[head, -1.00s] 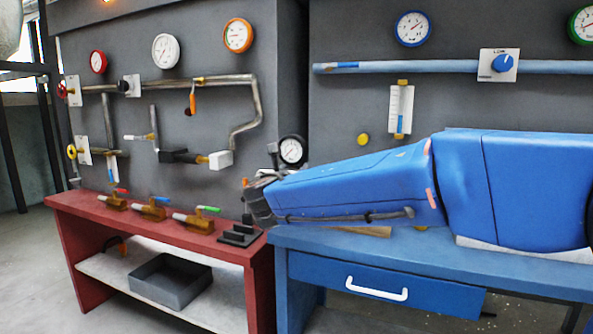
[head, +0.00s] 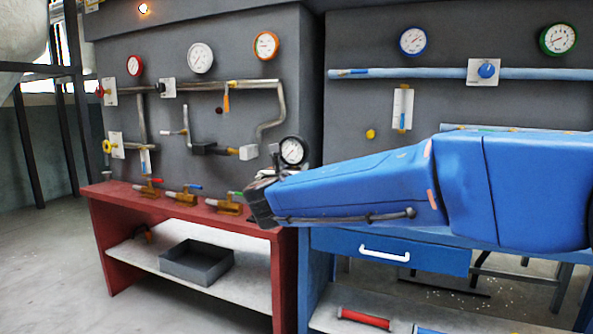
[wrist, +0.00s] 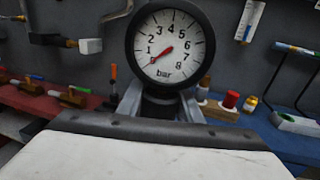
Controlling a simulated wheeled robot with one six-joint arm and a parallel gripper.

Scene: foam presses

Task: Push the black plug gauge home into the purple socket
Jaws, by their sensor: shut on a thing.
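The black plug gauge (wrist: 170,48) has a black rim and a white dial marked "bar" with a red needle. It stands upright between the fingers of my gripper (wrist: 161,106), which is shut on its black lower part. The gauge also shows in the head view (head: 291,151), above my gripper (head: 268,183) at the end of my blue arm. The lower end of the gauge is hidden. I see no purple socket in either view.
Behind stands a grey panel (head: 360,140) with pipes and dials. A red bench (head: 190,216) with several valves lies left, with a grey tray (head: 197,262) below. A blue bench (head: 335,243) lies right; in the wrist view it bears a red-capped item (wrist: 230,100).

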